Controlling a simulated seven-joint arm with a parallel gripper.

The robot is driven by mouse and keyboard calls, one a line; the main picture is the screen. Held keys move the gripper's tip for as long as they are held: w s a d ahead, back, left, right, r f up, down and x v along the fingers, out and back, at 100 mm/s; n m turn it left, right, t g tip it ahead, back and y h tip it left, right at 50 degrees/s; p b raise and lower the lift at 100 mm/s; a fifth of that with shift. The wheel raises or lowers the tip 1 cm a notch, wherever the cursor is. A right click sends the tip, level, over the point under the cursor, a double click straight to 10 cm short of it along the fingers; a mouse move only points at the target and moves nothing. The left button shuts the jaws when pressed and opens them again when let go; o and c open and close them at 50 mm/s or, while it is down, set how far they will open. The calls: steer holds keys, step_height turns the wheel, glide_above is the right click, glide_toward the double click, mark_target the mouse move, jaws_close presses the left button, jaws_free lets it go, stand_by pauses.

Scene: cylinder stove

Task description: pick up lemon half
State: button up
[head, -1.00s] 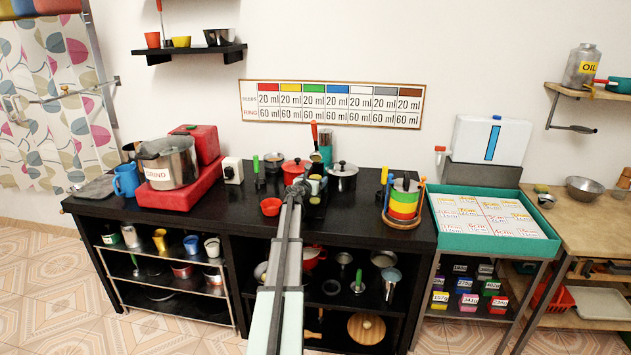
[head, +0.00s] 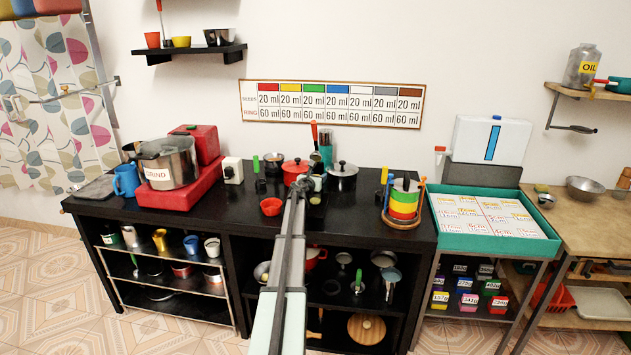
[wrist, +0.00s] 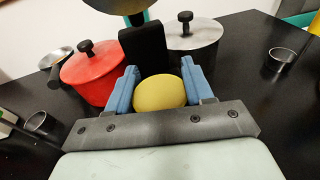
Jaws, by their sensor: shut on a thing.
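The lemon half is a smooth, rounded yellow piece (wrist: 160,94) between the blue fingers of my gripper (wrist: 160,92) in the wrist view. The fingers are shut on it, one at each side. In the head view my gripper (head: 302,184) is over the back middle of the black counter, near the red pot. I cannot make out the lemon half there. The wrist view does not show clearly whether it touches the counter.
A red lidded pot (wrist: 92,74) and a grey lidded pot (wrist: 192,36) stand just beyond my gripper. A dark upright block (wrist: 144,50) is directly behind the lemon half. Small metal cups (wrist: 282,59) stand at both sides. A red bowl (head: 271,207) is left of my arm.

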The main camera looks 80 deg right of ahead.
steer(key=c, duration=0.4)
steer(key=shift+o, duration=0.2)
steer(key=shift+r, duration=0.15)
